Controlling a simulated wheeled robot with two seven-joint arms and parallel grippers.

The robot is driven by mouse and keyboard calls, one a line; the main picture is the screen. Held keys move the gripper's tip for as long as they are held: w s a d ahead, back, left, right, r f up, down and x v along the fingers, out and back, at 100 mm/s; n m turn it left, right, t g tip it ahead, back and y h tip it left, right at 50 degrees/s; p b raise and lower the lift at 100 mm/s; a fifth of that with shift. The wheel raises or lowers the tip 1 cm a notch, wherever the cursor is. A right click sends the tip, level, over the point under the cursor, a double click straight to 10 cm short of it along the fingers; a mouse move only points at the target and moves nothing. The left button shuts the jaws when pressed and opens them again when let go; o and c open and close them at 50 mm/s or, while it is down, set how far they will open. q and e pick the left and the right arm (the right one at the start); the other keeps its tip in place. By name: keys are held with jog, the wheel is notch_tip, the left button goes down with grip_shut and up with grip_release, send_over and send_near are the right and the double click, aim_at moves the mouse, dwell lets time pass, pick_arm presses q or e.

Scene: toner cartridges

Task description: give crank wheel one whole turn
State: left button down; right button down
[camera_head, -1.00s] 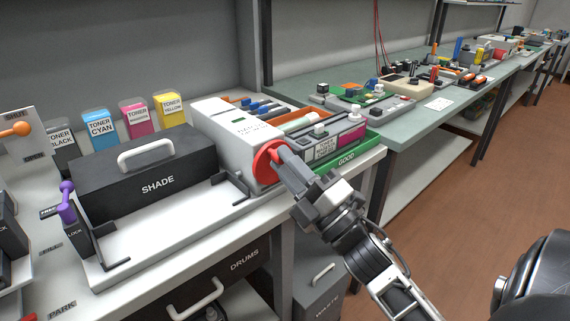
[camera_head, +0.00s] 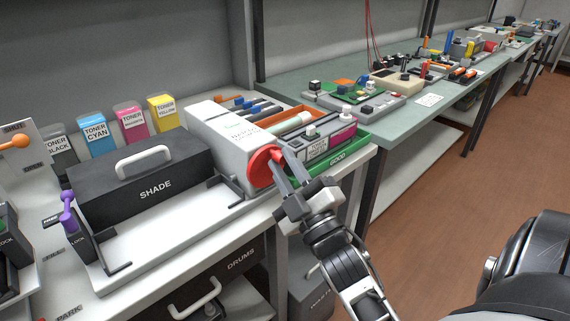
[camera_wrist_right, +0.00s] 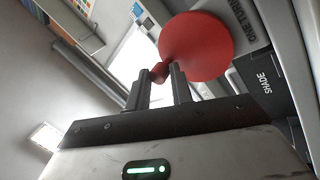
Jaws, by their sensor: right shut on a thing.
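The red crank wheel (camera_head: 262,166) is on the front end of the white box (camera_head: 226,140) on the bench. My right gripper (camera_head: 278,160) reaches it from the lower right. In the right wrist view, the wheel (camera_wrist_right: 199,47) is a red disc with a small red knob (camera_wrist_right: 159,72) at its lower left edge. The right gripper (camera_wrist_right: 163,80) is shut on that knob, a finger on each side. The lower edge of the wheel is partly beside the fingers in the head view. My left gripper is not in view.
A black SHADE box (camera_head: 137,181) with a white handle sits left of the wheel. A green GOOD tray (camera_head: 352,148) with cartridges lies just right of it. Toner boxes (camera_head: 132,119) stand behind. Open floor (camera_head: 450,200) lies to the right.

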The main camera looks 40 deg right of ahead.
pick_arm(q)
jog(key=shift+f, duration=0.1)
pick_arm(e)
jog(key=shift+f, duration=0.15)
jog(key=c, duration=1.3)
grip_release()
jog(key=shift+c, duration=0.2)
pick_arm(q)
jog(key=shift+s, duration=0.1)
pick_arm(e)
jog(key=shift+o, duration=0.5)
